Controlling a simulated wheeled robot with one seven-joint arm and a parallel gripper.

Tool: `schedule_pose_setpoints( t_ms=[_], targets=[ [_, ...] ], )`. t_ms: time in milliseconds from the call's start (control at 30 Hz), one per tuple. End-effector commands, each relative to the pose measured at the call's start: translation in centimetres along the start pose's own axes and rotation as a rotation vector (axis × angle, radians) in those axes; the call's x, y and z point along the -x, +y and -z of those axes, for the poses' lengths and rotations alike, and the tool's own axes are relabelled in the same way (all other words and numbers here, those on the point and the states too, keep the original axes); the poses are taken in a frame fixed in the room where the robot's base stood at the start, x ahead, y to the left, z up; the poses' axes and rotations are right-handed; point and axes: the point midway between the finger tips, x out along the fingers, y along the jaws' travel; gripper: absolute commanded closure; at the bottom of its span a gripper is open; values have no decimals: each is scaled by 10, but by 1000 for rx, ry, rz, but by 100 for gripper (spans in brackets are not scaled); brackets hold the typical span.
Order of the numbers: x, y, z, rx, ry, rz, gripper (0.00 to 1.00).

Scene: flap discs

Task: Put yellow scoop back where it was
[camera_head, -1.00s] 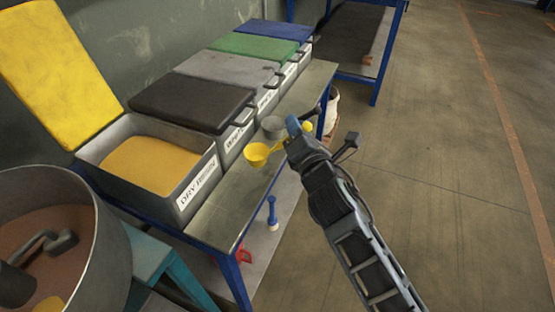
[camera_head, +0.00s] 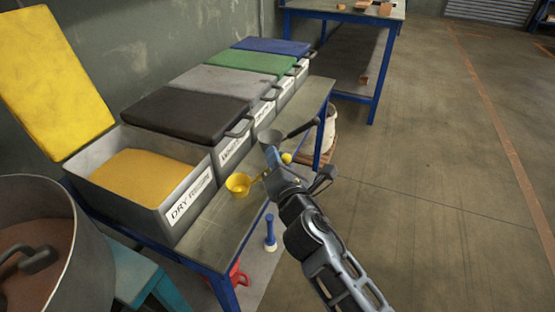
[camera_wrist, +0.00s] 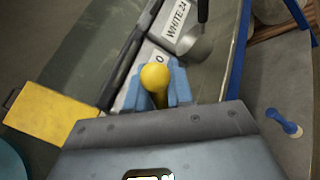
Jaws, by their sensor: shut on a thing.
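The yellow scoop (camera_head: 238,184) shows in the head view above the front edge of the bench, its cup to the left of my gripper. My gripper (camera_head: 272,164) is shut on its handle, and the round yellow handle end (camera_head: 286,158) sticks out on the far side. In the wrist view the yellow handle end (camera_wrist: 155,77) sits between the blue fingertips of my gripper (camera_wrist: 158,92); the cup is hidden there. A grey scoop (camera_head: 270,138) with a dark handle is just behind my gripper, near the bench's right part.
An open bin (camera_head: 190,213) of yellow material, its yellow lid (camera_head: 55,80) raised, stands on the bench (camera_head: 205,240). Bins with black, grey, green and blue lids line the back. A large metal pot (camera_head: 88,262) is at left. A blue tool (camera_head: 270,232) stands below.

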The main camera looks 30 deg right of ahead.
Motion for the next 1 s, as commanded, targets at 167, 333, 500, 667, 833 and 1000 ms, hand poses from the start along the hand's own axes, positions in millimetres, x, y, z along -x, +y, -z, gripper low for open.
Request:
schedule_pose_setpoints(
  t_ms=[167, 333, 500, 667, 833, 1000],
  targets=[
    [0, -2, 2, 0, 0, 0, 71],
    [0, -2, 2, 0, 0, 0, 54],
    [0, -2, 2, 0, 0, 0, 53],
    [0, 1, -1, 0, 0, 0, 53],
    [21, -1, 1, 1, 3, 0, 53],
    [57, -2, 1, 2, 3, 1, 53]
  ],
)
